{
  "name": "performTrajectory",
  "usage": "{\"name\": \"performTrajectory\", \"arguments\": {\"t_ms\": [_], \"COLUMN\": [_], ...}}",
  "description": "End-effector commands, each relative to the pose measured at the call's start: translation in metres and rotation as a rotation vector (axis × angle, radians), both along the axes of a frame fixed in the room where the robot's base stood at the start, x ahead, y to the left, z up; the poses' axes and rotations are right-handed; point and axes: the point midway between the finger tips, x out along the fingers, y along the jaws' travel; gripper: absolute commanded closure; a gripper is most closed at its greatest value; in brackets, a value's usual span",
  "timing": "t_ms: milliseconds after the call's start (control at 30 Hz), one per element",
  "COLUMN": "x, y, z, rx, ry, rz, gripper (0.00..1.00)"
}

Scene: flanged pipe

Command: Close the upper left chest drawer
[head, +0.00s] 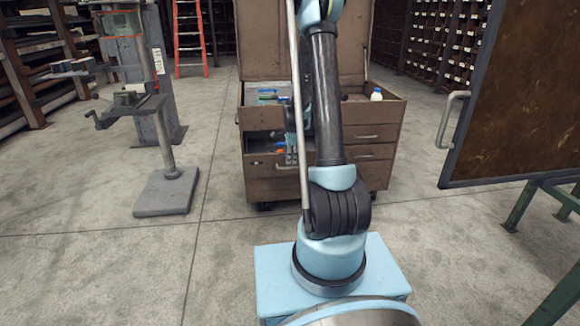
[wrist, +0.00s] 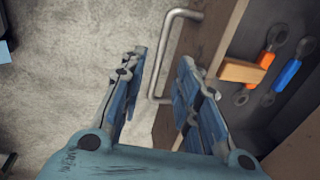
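The brown chest (head: 371,172) stands ahead with its lid raised. Its upper left drawer (head: 262,164) is pulled out, and tools show inside. In the wrist view, the drawer's front panel (wrist: 208,40) runs along the right, with a grey bar handle (wrist: 168,42) on its outer side. My gripper (wrist: 162,60) is open, its two fingers spread with the handle showing between them. The right finger overlaps the front panel in the picture; I cannot tell whether it touches. In the head view my gripper (head: 291,156) is at the drawer's front, partly behind my arm, which hides part of the drawer.
Orange-handled (wrist: 265,62) and blue-handled (wrist: 287,72) tools lie in the drawer. A white bottle (head: 376,94) sits in the chest's top. A vise stand (head: 166,190) is at left, a brown panel with a handle (head: 510,100) at right.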

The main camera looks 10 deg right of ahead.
Motion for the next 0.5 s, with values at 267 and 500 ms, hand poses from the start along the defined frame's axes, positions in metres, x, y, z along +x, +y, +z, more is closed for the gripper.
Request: {"name": "performTrajectory", "arguments": {"t_ms": [267,500], "x": [0.006,0.009], "y": [0.000,0.000], "z": [-0.031,-0.046], "rx": [0.000,0.000], "ry": [0.000,0.000], "rz": [0.000,0.000], "gripper": [0.70,0.70]}}
